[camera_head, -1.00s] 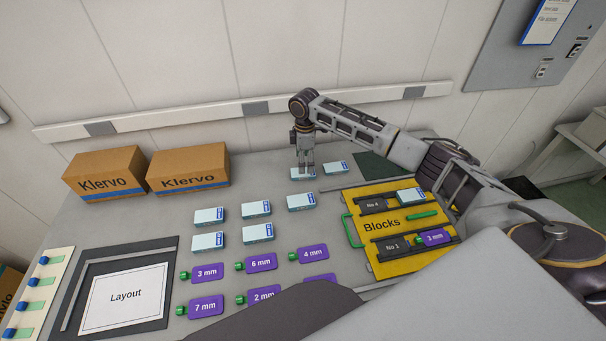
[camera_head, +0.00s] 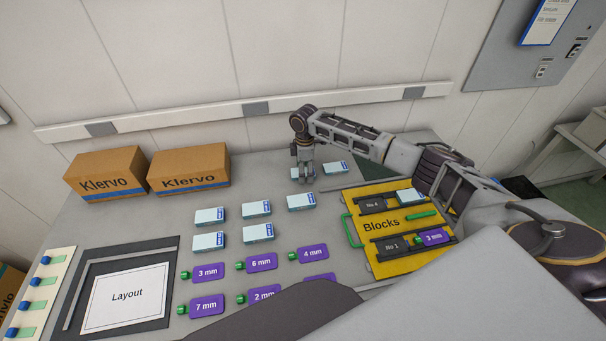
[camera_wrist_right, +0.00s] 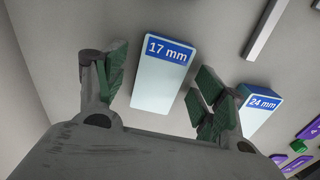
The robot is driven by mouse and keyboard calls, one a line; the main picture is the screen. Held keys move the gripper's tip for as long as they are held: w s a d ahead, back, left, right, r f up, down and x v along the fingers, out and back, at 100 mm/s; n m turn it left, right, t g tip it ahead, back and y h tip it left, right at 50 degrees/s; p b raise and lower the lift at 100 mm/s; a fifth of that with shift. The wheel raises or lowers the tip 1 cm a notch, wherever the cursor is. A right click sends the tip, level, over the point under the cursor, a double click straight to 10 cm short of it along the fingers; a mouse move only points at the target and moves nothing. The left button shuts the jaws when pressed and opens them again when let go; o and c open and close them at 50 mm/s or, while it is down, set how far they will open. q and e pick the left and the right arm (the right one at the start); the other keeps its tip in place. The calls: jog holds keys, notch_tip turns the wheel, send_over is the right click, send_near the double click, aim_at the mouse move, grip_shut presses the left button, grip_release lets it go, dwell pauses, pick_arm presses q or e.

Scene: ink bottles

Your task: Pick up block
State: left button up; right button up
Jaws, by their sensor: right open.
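My right gripper (camera_head: 306,178) is low over the back of the table, above a pale block with a blue label; it hides most of that block (camera_head: 295,173). In the wrist view the block is labelled 17 mm (camera_wrist_right: 163,85) and lies between the open, green-padded fingers of the gripper (camera_wrist_right: 160,72). No contact shows. A 24 mm block (camera_wrist_right: 257,110) lies just beyond the right finger, partly hidden by it. In the head view another pale block (camera_head: 335,168) lies to the right of the gripper. My left gripper is out of view.
Several more pale blocks (camera_head: 257,208) lie in rows in front. Purple tags (camera_head: 261,262) lie nearer. A yellow Blocks tray (camera_head: 362,241) is at right, holding one pale block (camera_head: 410,196). Klervo boxes (camera_head: 188,169) stand at back left; a Layout board (camera_head: 125,295) is at front left.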

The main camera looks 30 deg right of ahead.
jog(key=shift+c, duration=0.4)
jog(key=c, duration=1.1)
jog(key=shift+o, duration=0.2)
jog(key=shift+r, duration=0.1)
notch_tip(320, 180, up, 10)
